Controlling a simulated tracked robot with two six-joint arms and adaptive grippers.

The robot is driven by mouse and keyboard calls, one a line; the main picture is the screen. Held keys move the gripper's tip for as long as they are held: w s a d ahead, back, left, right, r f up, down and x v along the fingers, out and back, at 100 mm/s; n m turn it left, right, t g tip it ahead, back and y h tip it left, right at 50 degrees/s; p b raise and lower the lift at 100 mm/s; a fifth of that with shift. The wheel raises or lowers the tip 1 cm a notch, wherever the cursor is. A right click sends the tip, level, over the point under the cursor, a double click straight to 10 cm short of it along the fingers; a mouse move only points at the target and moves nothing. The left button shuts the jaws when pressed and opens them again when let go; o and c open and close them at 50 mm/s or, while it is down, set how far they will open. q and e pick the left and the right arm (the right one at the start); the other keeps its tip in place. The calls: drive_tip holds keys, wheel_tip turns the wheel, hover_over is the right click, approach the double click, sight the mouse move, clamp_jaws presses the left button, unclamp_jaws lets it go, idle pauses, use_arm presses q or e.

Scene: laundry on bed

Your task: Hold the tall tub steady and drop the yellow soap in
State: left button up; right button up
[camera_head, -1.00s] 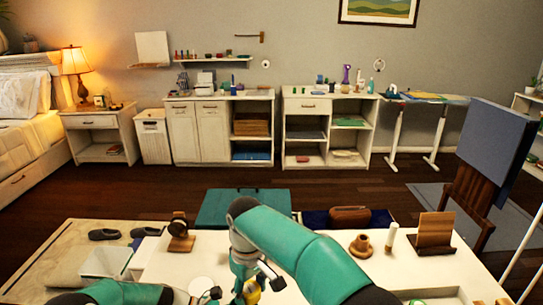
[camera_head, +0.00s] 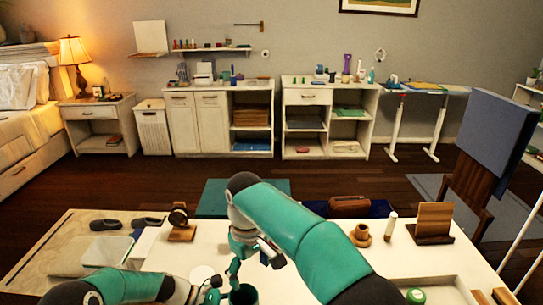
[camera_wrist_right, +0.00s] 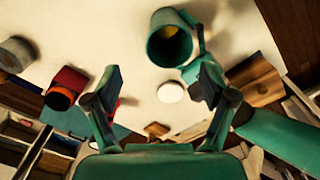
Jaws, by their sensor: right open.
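The tall teal tub (camera_head: 243,294) stands at the bottom edge of the head view. In the right wrist view the tub (camera_wrist_right: 153,48) shows its open mouth and dark inside. My right gripper (camera_head: 253,264) is open just above the tub, and in its wrist view the jaws (camera_wrist_right: 160,72) are wide apart with nothing between them. My left gripper (camera_head: 211,297) is beside the tub at its left in the head view; its fingers are partly hidden, so I cannot tell its grip.
A white round thing (camera_wrist_right: 171,92) lies on the white table near the tub. A wooden stand with a dark ring (camera_head: 180,225), a wooden holder (camera_head: 361,235), a white cylinder (camera_head: 390,227) and a wooden card stand (camera_head: 434,222) stand farther off. Clear table lies between.

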drive_tip(key=shift+r, duration=2.2)
use_arm(q)
drive_tip(key=o, duration=0.8)
